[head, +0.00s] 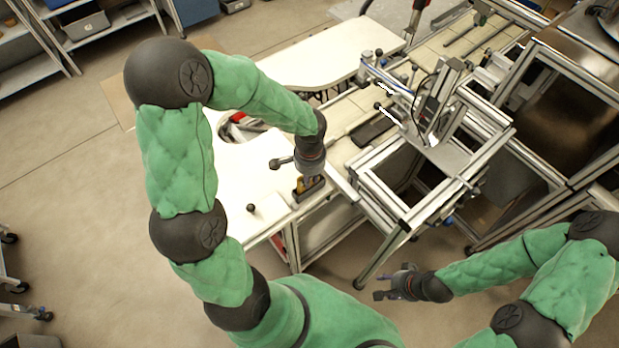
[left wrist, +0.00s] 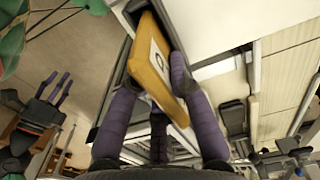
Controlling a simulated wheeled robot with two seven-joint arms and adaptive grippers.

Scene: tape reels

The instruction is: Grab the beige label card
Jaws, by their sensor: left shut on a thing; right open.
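The label card (left wrist: 146,62) is a flat yellow-orange piece with a pale face and a dark mark, seen in the left wrist view between my purple fingers. My left gripper (head: 309,181) is shut on it, over the near end of the white worktable. In the head view a small yellow part of the card (head: 299,184) shows beside the fingers; the fingers and wrist hide the rest. I cannot tell whether it still touches what is below. My right gripper (head: 386,286) is open and empty, low to the right, clear of the table.
A white worktable (head: 239,179) lies under my left arm, with a small black knob (head: 250,208) on it. A metal frame machine (head: 433,160) stands close to the right. A dark tray (head: 374,131) lies behind the gripper. Open floor lies to the left.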

